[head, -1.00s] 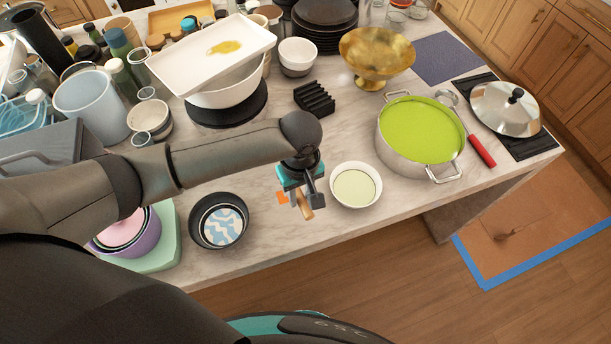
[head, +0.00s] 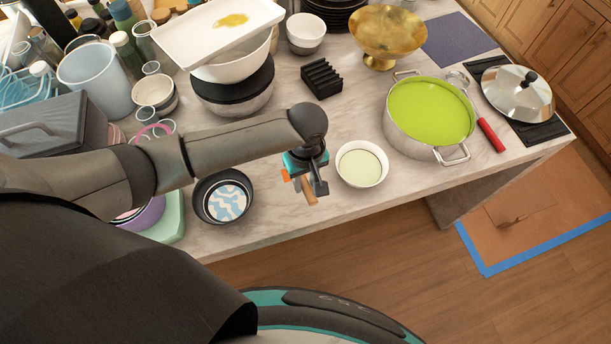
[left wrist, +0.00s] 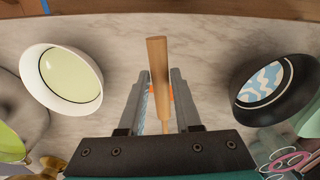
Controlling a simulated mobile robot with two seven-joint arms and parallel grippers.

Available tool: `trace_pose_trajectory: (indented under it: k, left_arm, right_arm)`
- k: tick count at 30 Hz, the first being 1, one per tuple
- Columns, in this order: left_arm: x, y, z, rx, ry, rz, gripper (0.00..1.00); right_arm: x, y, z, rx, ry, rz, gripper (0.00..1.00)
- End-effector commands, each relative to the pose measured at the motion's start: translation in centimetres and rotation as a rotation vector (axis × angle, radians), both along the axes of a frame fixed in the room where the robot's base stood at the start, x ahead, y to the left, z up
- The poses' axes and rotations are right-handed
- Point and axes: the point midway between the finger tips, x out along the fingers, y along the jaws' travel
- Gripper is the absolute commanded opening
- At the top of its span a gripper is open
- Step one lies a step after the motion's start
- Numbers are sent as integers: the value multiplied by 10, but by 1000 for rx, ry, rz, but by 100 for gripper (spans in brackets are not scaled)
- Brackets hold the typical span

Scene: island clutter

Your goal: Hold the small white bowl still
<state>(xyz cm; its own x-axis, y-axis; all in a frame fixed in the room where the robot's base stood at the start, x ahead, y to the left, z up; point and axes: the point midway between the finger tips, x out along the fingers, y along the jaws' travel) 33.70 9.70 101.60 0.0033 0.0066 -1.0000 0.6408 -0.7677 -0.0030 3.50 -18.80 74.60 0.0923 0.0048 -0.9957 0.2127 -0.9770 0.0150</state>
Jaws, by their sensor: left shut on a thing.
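A small white bowl (head: 362,183) with pale green contents stands upright on the marble counter near its front edge. It also shows in the left wrist view (left wrist: 46,97), at the left. My left gripper (head: 308,188) is just left of this bowl in the head view, apart from it. The gripper is shut on a wooden handle (left wrist: 157,60), whose end sticks out past the fingers. A bit of orange shows beside the handle; the rest of the held thing is hidden. Another white bowl (head: 305,35) stands farther back. My right gripper is not in view.
A dark bowl (head: 204,212) with a blue-and-white pattern inside stands left of my gripper. A steel pot (head: 410,145) of green liquid stands to the right. A black rack (head: 321,80) and gold bowl (head: 384,42) are behind. Bare counter lies around the gripper.

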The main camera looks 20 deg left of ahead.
Motion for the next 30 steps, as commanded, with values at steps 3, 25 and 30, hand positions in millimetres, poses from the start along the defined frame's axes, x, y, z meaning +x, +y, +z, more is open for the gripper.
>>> trace_pose_trajectory:
  k: [3,25,30]
  left_arm:
    - [0,0,-10,0,1,1,0]
    - [0,0,-46,-1,-1,0,0]
    - [0,0,-46,-1,-1,0,0]
  right_arm:
    - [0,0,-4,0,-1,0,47]
    - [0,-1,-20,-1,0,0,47]
    - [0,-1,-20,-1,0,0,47]
